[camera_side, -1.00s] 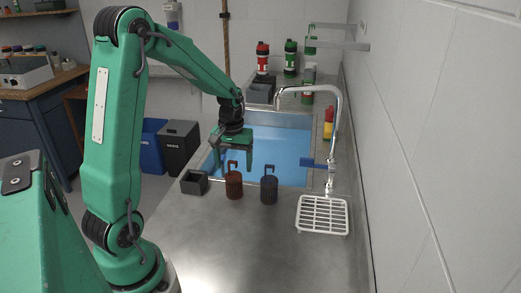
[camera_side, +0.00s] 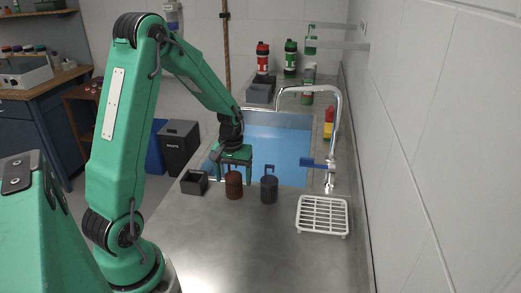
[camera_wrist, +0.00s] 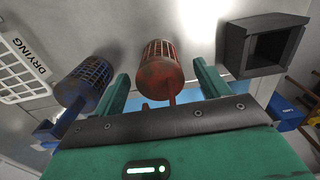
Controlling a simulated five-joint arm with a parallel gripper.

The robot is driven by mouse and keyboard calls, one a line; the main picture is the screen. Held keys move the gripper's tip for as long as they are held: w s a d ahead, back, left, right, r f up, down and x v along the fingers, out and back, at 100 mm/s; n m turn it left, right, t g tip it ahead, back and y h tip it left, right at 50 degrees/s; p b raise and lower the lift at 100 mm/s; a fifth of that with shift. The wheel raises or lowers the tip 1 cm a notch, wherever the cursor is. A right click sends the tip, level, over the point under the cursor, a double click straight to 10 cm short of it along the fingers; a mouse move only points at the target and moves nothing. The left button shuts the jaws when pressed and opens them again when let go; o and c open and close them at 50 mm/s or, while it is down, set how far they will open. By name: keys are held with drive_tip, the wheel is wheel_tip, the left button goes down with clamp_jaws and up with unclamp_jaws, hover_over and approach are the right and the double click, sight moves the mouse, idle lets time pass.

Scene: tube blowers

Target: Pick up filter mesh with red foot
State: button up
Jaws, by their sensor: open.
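The red filter mesh (camera_side: 234,187), a rusty red cage-like cylinder with a hooked handle, stands upright on the grey counter. In the wrist view the red mesh (camera_wrist: 160,70) shows between my two green fingers, its handle pointing towards my palm. My gripper (camera_side: 236,168) is open just above and behind it in the side view. In the wrist view my gripper (camera_wrist: 163,80) has a finger on each side with gaps to the mesh. The handle is partly hidden by my gripper in the side view.
A dark blue mesh (camera_side: 269,190) stands close on the right. A small dark open box (camera_side: 194,182) stands close on the left. A white drying rack (camera_side: 322,215) lies further right. The blue sink (camera_side: 285,150) and tap (camera_side: 335,130) are behind. The front counter is clear.

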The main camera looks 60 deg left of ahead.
sight(235, 177)
drive_tip(key=c, duration=1.1)
drive_tip(key=shift+o, duration=0.2)
drive_tip(key=shift+r, duration=0.1)
drive_tip(key=shift+r, duration=0.75)
drive_tip(key=r, duration=0.1)
drive_tip(key=d+r, duration=0.1)
drive_tip(key=r, duration=0.1)
drive_tip(key=shift+r, duration=0.1)
drive_tip(key=d+r, duration=0.6)
drive_tip(key=d, duration=0.4)
drive_tip(key=shift+s+d, duration=0.35)
drive_tip(key=shift+s, duration=0.05)
drive_tip(key=shift+r, duration=0.15)
